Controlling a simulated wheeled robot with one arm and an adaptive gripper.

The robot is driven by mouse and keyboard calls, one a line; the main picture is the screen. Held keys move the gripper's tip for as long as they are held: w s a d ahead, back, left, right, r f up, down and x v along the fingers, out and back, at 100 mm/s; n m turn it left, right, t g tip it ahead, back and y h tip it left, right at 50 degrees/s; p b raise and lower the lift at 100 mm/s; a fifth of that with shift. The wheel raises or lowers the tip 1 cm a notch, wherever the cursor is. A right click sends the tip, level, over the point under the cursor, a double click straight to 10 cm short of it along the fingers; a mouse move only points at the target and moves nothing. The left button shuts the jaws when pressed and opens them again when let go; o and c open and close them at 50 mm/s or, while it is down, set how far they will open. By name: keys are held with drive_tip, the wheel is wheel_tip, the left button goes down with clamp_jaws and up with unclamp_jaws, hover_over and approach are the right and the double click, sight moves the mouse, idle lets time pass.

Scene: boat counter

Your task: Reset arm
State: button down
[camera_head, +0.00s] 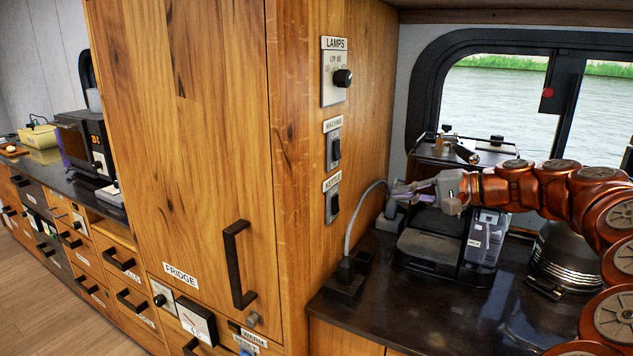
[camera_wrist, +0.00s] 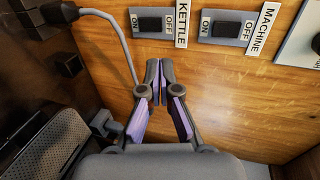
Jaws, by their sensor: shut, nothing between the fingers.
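My red arm reaches in from the right in the head view, and my gripper (camera_head: 398,194) is in front of the coffee machine (camera_head: 432,245), near the wooden cabinet side. In the wrist view my gripper (camera_wrist: 160,68) has its purple-padded fingers together at the tips, with nothing between them. The kettle switch also shows in the head view (camera_head: 333,204), left of my gripper. The machine switch (camera_head: 334,150) is above it.
A lamps knob (camera_head: 342,78) is higher on the panel. A grey cable (camera_head: 360,212) runs down to a plug block (camera_head: 345,280) on the dark counter. A metal kettle (camera_head: 562,265) is under my arm. The fridge door (camera_head: 190,150) is left.

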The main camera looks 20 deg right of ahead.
drive_tip(key=shift+a, duration=0.1)
drive_tip(key=s+a+f+n+g, duration=0.2)
drive_tip(key=s+a+g, duration=0.1)
drive_tip(key=a, duration=0.5)
drive_tip(key=s+a+f+n+g+h, duration=0.1)
drive_tip(key=s+a+f+n+g, duration=0.15)
drive_tip(key=a, duration=0.55)
drive_tip(key=s+a+f+n+g, duration=0.2)
drive_tip(key=s+a+g, duration=0.15)
drive_tip(key=a, duration=0.55)
drive_tip(key=s+a+f+n+g+h+p, duration=0.1)
drive_tip(key=s+a+f+n+g+h, duration=0.2)
drive_tip(key=s+f, duration=0.55)
drive_tip(key=s+d+f+h, duration=0.2)
drive_tip(key=s+f, duration=0.1)
drive_tip(key=s, duration=0.5)
drive_tip(key=s+d+f+g+h, duration=0.1)
drive_tip(key=s+d+f+h, duration=0.1)
drive_tip(key=s, duration=0.6)
drive_tip(key=shift+d+f+h, duration=0.4)
drive_tip(key=shift+f+h, duration=0.15)
drive_tip(key=shift+h, duration=0.25)
drive_tip(key=shift+n, duration=0.25)
